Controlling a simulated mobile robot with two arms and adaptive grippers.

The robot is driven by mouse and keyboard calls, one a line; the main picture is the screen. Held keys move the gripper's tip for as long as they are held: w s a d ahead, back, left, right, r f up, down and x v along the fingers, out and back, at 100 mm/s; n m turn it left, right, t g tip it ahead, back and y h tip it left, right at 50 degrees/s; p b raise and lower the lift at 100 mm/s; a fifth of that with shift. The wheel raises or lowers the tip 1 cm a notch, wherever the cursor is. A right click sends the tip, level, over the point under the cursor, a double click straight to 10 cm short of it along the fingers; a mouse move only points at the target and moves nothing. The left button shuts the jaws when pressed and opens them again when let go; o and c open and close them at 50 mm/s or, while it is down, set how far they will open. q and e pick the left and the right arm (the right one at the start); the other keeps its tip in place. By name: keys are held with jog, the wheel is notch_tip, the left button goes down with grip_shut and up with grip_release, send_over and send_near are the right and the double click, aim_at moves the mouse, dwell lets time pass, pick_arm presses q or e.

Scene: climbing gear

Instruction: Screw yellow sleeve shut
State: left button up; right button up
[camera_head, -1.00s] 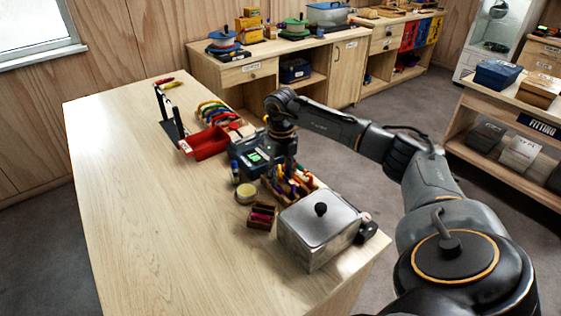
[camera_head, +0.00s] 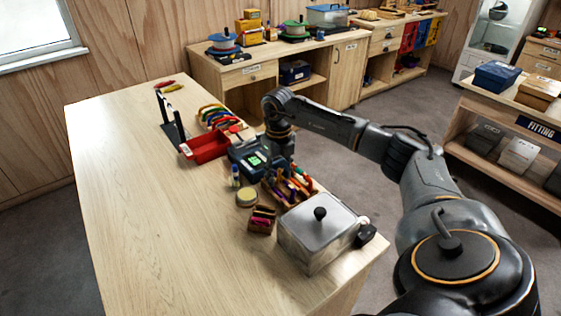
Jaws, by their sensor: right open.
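My right gripper (camera_head: 281,163) points down behind the wooden holder (camera_head: 284,201) that carries several coloured upright tools. It is open, and its fingertips are partly hidden by the tools and too small to see clearly. I see no object clearly between its fingers. Several coloured curved pieces, perhaps carabiners (camera_head: 215,116), stand in a row beyond the red tray, with yellow among them. I cannot make out which part is the yellow sleeve. My left gripper is not in view.
A dark device with a green screen (camera_head: 255,160) and a red tray (camera_head: 206,146) stand along the table's right side. A metal lidded box (camera_head: 318,237) is at the front right. A small brown box (camera_head: 261,222) and round tin (camera_head: 247,196) lie nearby. The table's left half is clear.

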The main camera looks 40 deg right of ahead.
jog(key=shift+w+a+p, duration=0.15)
jog(key=shift+a+p, duration=0.15)
jog(key=shift+a, duration=0.95)
jog(key=shift+f, duration=0.1)
jog(key=shift+f+b, duration=1)
jog(key=shift+f, duration=0.35)
jog(key=shift+d, duration=0.2)
jog(key=shift+s+d+b, duration=0.2)
jog(key=shift+d+b, duration=0.1)
jog(key=shift+d, duration=1.15)
jog(key=shift+r, duration=0.1)
jog(key=shift+r+p, duration=1.05)
jog(key=shift+r, duration=0.35)
